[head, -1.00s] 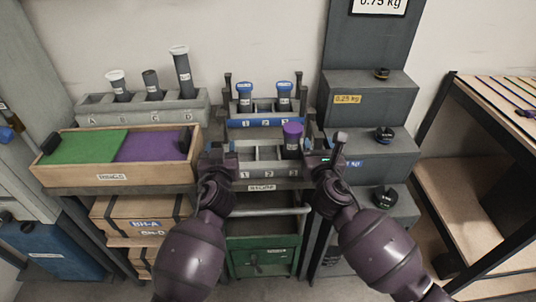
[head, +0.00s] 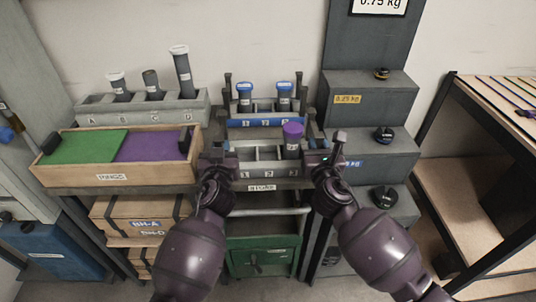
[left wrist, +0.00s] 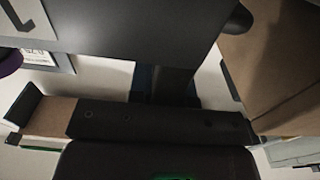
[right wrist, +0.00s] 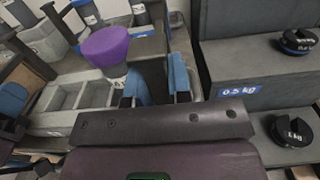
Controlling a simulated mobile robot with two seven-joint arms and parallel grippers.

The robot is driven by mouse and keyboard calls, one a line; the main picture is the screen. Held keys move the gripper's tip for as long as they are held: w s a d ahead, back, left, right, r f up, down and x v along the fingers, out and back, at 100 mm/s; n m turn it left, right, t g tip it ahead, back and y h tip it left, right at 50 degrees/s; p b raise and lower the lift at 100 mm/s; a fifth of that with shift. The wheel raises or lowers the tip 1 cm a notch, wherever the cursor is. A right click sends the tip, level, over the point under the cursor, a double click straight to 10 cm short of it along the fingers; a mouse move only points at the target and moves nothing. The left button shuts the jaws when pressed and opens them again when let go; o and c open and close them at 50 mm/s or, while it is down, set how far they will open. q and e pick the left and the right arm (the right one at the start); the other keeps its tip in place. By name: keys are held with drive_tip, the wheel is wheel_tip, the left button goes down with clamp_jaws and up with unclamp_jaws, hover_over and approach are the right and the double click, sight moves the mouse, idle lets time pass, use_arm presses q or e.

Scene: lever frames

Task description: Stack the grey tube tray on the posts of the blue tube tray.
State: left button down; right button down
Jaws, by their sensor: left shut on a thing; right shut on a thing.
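The grey tube tray (head: 262,153) is held between my two grippers, one at each end, and looks about level. A purple-capped tube (head: 292,140) stands in its slot 3; slots 1 and 2 look empty. My left gripper (head: 222,155) is shut on the tray's left end. My right gripper (head: 317,152) is shut on its right end; the right wrist view shows its blue-padded fingers (right wrist: 157,85) beside the purple cap (right wrist: 105,46). The blue tube tray (head: 258,122) stands just behind, with two blue-capped tubes and upright dark posts (head: 228,86). Its lower front is hidden by the grey tray.
Left are a wooden box (head: 112,177) with green and purple panels and a grey rack (head: 150,107) with several tubes. Right are grey steps (head: 365,105) bearing dark weights. Below is a green cabinet (head: 262,255). The wall is close behind.

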use_arm(q)
drive_tip(key=shift+r, duration=0.1)
use_arm(e)
drive_tip(key=shift+r, duration=0.1)
